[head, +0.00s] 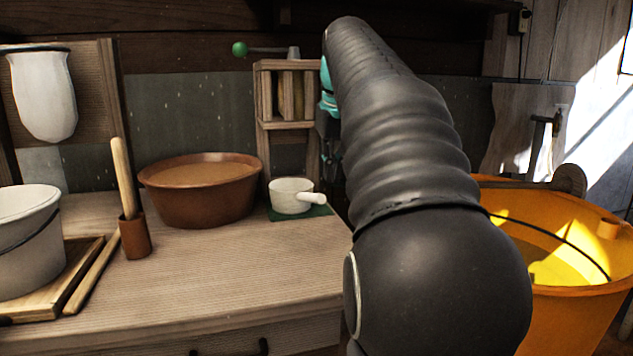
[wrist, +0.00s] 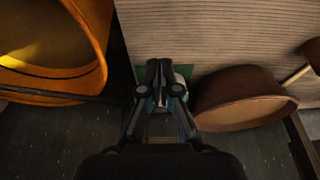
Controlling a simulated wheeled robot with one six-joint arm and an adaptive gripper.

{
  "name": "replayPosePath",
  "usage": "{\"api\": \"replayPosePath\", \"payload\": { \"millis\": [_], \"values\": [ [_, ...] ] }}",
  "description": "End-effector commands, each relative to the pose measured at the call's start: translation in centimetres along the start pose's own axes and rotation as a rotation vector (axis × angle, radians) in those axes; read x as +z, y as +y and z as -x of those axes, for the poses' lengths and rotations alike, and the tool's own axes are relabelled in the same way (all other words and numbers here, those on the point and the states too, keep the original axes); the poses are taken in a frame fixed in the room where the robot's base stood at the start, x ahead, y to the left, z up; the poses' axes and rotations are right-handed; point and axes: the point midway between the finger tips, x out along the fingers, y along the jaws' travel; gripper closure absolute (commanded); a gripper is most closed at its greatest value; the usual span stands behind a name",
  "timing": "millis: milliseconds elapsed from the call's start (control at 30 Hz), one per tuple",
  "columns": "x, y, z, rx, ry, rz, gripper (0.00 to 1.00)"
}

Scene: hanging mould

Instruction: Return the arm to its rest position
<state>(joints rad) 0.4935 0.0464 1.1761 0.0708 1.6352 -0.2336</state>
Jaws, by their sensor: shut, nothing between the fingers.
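My arm reaches up and forward across the middle of the head view, its dark sleeve covering part of the bench's right end. My gripper (wrist: 160,66) is shut and empty in the wrist view, with its two dark fingers together. Behind the fingers, the white handled pot (head: 291,196) on its green mat (head: 314,212) is mostly hidden in the wrist view. In the head view the gripper is largely hidden behind my arm, beside the wooden frame (head: 285,123). Whether the fingers touch anything cannot be told.
A brown basin (head: 200,204) stands left of the pot. A wooden stick in a brown cup (head: 135,238) and a white bucket (head: 24,245) stand further left. A large orange bucket (head: 570,300) is right of my arm. The bench front (head: 220,285) is clear.

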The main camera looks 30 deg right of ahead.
Motion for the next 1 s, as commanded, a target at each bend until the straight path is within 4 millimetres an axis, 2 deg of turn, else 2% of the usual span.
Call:
{"api": "replayPosePath", "payload": {
  "millis": [267,367,467,700,867,1000],
  "values": [
    [0.2,-0.2,0.2,0.0,0.001,0.002,1.0],
    [1.1,-1.3,-0.1,-0.002,0.008,0.011,1.0],
    [2.9,-3.4,-0.9,-0.005,0.024,0.03,1.0],
    [9.7,-9.0,-4.5,-0.022,0.077,0.087,1.0],
    [15.2,-11.8,-7.8,-0.037,0.114,0.129,1.0],
    [20.3,-13.7,-11.2,-0.055,0.146,0.166,1.0]
  ]
}}
